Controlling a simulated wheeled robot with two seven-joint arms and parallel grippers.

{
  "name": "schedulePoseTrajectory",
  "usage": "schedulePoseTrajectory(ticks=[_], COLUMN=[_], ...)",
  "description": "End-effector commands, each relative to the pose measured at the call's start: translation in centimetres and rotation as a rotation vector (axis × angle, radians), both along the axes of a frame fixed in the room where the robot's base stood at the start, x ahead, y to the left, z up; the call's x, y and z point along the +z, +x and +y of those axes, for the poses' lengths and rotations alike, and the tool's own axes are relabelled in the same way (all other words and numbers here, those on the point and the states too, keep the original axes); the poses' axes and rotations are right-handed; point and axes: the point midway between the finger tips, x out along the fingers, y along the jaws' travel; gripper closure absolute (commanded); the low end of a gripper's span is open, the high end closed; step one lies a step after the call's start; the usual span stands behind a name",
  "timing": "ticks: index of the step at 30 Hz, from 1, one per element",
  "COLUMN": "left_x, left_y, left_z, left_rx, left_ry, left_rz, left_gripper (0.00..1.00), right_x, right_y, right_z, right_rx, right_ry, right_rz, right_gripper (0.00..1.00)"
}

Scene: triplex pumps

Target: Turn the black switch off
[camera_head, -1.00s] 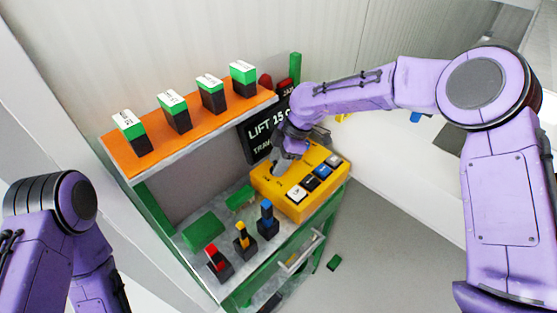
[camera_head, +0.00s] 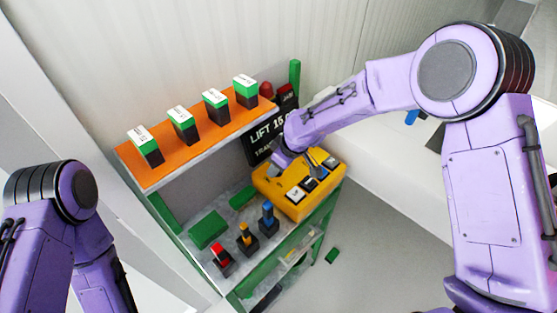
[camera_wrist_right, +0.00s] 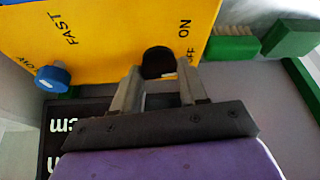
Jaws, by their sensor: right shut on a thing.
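The black switch (camera_wrist_right: 158,61) is a round knob on the yellow control box (camera_wrist_right: 120,25), beside the printed words ON and OFF. My right gripper (camera_wrist_right: 161,72) has one finger on each side of the knob and is shut on it. The fingers hide part of the knob, so I cannot tell clearly which word it points to. In the head view my right gripper (camera_head: 279,163) is at the back left of the yellow box (camera_head: 297,210), and the knob is hidden there. My left arm is at the left edge, with its gripper out of view.
A blue knob (camera_wrist_right: 52,78) sits near the FAST marking. Push buttons (camera_head: 308,184) line the box's front. An orange shelf (camera_head: 160,176) with green-topped blocks is above, beside a black display (camera_head: 266,133).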

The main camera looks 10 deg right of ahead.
Motion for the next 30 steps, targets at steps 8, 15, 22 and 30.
schedulePoseTrajectory(ticks=[8, 15, 22, 30], left_x=[1.3, 1.6, 1.6, 1.6], left_y=[0.0, 0.0, 0.0, 0.0], left_z=[0.0, 0.0, 0.0, 0.0], left_rx=[0.000, 0.000, 0.000, 0.000], left_ry=[0.000, 0.000, 0.000, 0.000], left_rz=[0.000, 0.000, 0.000, 0.000], left_gripper=[1.00, 1.00, 1.00, 1.00], right_x=[0.5, 0.4, 0.4, 0.4], right_y=[0.3, 0.3, 0.3, 0.3], right_z=[0.1, 0.1, 0.1, 0.1], right_rx=[-0.136, -0.186, -0.194, -0.194], right_ry=[0.001, 0.003, 0.004, 0.004], right_rz=[-0.009, -0.010, -0.011, -0.010], right_gripper=[0.88, 0.88, 0.88, 0.47])
